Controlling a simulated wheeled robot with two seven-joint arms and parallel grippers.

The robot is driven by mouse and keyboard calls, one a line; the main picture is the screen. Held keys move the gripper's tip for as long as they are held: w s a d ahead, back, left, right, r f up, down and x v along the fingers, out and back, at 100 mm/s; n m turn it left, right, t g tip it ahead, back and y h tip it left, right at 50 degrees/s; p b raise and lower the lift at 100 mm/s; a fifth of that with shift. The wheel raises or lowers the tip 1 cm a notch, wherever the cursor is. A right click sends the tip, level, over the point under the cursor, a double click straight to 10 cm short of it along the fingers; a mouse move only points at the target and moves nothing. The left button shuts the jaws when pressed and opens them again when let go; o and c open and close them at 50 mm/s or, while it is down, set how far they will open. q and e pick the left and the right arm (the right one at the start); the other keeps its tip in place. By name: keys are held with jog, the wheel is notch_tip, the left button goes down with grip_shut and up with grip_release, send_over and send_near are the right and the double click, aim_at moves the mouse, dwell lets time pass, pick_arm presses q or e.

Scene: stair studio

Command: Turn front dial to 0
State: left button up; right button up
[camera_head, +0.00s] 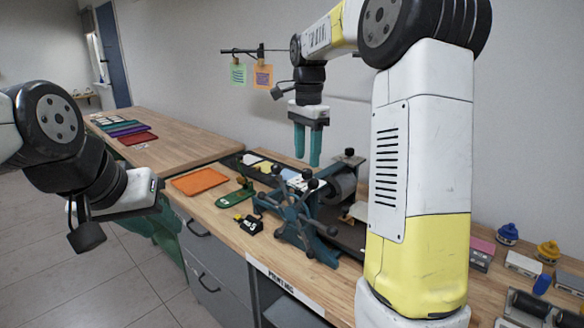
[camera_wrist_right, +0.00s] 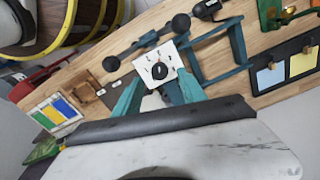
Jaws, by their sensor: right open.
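The front dial (camera_wrist_right: 160,70) is a round black knob on a white plate with small dark marks around it. I cannot read its setting. It is mounted on the teal press (camera_head: 296,222) on the bench; the head view shows the white plate only small, among black-knobbed handles. My right gripper (camera_head: 308,160) points down above the press with its teal fingers apart and nothing between them. In the wrist view its fingers (camera_wrist_right: 158,88) appear on either side of the dial plate, not visibly touching it.
An orange tray (camera_head: 200,181), a green stapler-like tool (camera_head: 236,195) and a small black-and-yellow item (camera_head: 249,224) lie left of the press. A dark tray with coloured cards (camera_head: 262,166) lies behind. Blue and yellow knobbed items (camera_head: 508,234) stand at the right.

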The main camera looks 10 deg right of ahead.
aim_at(307, 170)
jog(key=shift+f, duration=2.1)
jog(key=shift+d, duration=0.1)
grip_shut()
